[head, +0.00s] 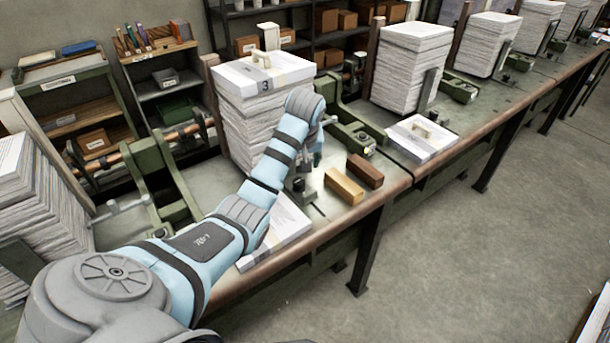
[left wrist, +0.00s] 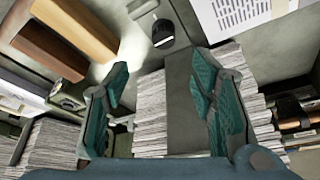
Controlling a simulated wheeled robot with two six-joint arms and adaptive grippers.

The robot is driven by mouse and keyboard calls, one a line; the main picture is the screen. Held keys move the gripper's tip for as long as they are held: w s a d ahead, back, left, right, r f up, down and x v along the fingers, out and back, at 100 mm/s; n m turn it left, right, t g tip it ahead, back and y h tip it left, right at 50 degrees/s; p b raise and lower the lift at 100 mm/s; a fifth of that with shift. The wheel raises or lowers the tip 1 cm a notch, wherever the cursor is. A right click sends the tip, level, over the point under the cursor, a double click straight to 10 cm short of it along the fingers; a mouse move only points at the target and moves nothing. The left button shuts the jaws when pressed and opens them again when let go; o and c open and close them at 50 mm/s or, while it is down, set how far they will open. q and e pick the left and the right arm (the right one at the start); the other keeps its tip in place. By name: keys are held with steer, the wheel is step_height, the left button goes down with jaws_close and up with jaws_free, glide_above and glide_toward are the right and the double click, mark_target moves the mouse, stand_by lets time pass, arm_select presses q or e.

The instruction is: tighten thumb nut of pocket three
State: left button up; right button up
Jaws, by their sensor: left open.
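A tall stack of paper (head: 258,130) with a cover board marked 3 (head: 262,75) stands in pocket three, beside my left arm. My left gripper (head: 316,158) is at the front right of this stack, partly hidden by my own wrist. In the left wrist view its two teal fingers (left wrist: 162,80) are apart, with nothing held between them. A grey upright plate (left wrist: 182,115) and paper edges show beyond the gap. A dark round knob, perhaps the thumb nut (left wrist: 163,32), shows past the fingertips. A dark knob (head: 299,187) also shows low beside the gripper in the head view.
A tan block (head: 344,186) and a brown block (head: 365,171) lie right of the gripper. Printed sheets (head: 277,235) lie at the bench's front edge, partly under my arm. More paper stacks (head: 412,65) stand along the bench. Green clamp frames (head: 352,130) flank the pockets.

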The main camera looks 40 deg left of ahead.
arm_select(q)
glide_toward(299, 181)
step_height(299, 181, down, 2)
steer(key=x, duration=0.6)
steer(key=shift+w+a+r, duration=0.1)
steer(key=shift+w+a, duration=0.25)
steer(key=shift+w+f, duration=0.2)
steer(key=shift+f, duration=0.15)
steer(key=shift+s+r, duration=0.15)
steer(key=shift+s, duration=0.1)
steer(key=c, duration=1.1)
steer(key=shift+c, duration=0.2)
arm_select(e)
steer(key=shift+r, duration=0.15)
